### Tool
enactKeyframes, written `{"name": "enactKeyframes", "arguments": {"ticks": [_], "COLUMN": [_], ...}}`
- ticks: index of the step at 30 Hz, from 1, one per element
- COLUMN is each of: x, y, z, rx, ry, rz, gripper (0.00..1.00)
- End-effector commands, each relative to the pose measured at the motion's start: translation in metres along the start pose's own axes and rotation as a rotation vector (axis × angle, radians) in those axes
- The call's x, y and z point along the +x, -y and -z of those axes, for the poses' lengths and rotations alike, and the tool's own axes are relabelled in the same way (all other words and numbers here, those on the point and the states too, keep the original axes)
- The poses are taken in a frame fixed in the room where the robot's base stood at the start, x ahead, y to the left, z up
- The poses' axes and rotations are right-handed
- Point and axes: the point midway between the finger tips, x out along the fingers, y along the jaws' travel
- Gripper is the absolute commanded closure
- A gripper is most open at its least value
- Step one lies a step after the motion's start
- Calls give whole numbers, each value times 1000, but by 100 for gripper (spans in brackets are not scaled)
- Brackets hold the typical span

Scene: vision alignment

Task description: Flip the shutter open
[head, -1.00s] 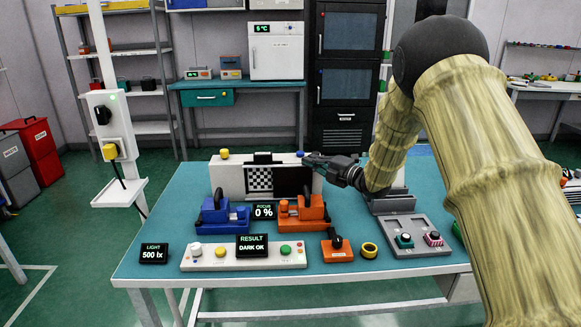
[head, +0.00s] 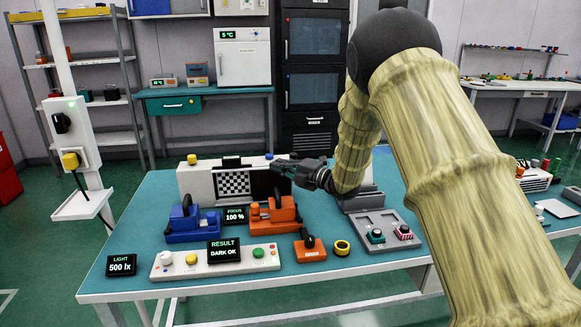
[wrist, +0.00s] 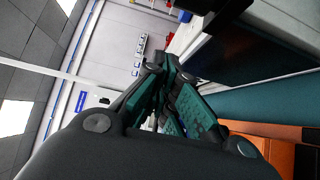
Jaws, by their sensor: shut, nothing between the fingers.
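A white housing (head: 195,181) stands at the back of the teal table. Its front window shows a black-and-white checkered panel (head: 233,182) on the left and a black panel (head: 263,184) on the right; I cannot tell for sure which part is the shutter. My gripper (head: 279,166) is shut and empty, pointing left at the housing's upper right, just below a blue knob (head: 269,156). I cannot tell whether it touches the housing. In the wrist view its teal-padded fingers (wrist: 172,105) are close together. The focus display (head: 235,215) reads 100 %.
A blue lever fixture (head: 190,225) and an orange one (head: 273,215) stand before the housing. A button panel (head: 215,262) with a result display (head: 223,251) reading DARK OK lies at the front. A grey tray (head: 385,229) is at right.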

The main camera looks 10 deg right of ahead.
Motion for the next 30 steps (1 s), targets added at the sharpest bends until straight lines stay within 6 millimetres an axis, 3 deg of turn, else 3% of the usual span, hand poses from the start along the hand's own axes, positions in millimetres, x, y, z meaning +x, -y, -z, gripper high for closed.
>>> {"name": "enactKeyframes", "arguments": {"ticks": [6, 15, 21, 30], "x": [-46, -89, -100, -101], "y": [1, 1, 1, 0], "z": [-3, -3, -2, -2], "rx": [3, 2, 2, 1], "ry": [4, 3, 3, 2], "rz": [0, 0, 0, 0], "gripper": [100, 100, 100, 100]}}
